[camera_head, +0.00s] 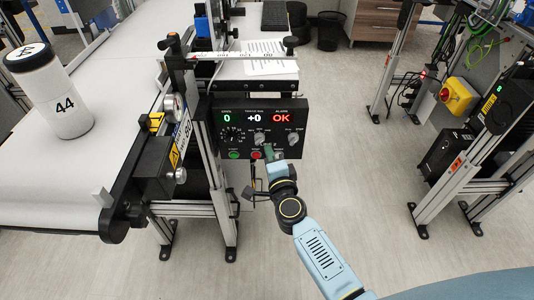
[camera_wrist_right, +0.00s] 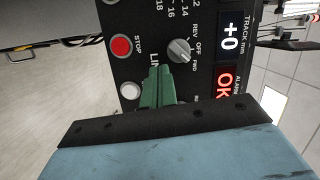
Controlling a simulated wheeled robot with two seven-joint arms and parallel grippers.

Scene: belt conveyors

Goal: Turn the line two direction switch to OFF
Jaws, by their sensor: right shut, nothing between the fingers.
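The black control panel (camera_head: 220,120) has a grey direction knob (camera_head: 259,138) in its middle. In the right wrist view the knob (camera_wrist_right: 179,50) shows beside the words REV, OFF and FWD; which mark it points to is hard to read. A label starting "LIN" is partly hidden by my fingers, so the line number cannot be read. My right gripper (camera_head: 269,152) is shut and empty, just below the knob in the head view. Its green fingertips (camera_wrist_right: 157,72) are close to the knob in the wrist view; contact cannot be told. My left gripper is out of view.
A red STOP button (camera_wrist_right: 121,47) and a white button (camera_wrist_right: 131,90) lie close to my fingers. Another knob (camera_head: 293,139) is at the panel's right. The panel's displays (camera_head: 254,118) read 0, +0 and OK.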

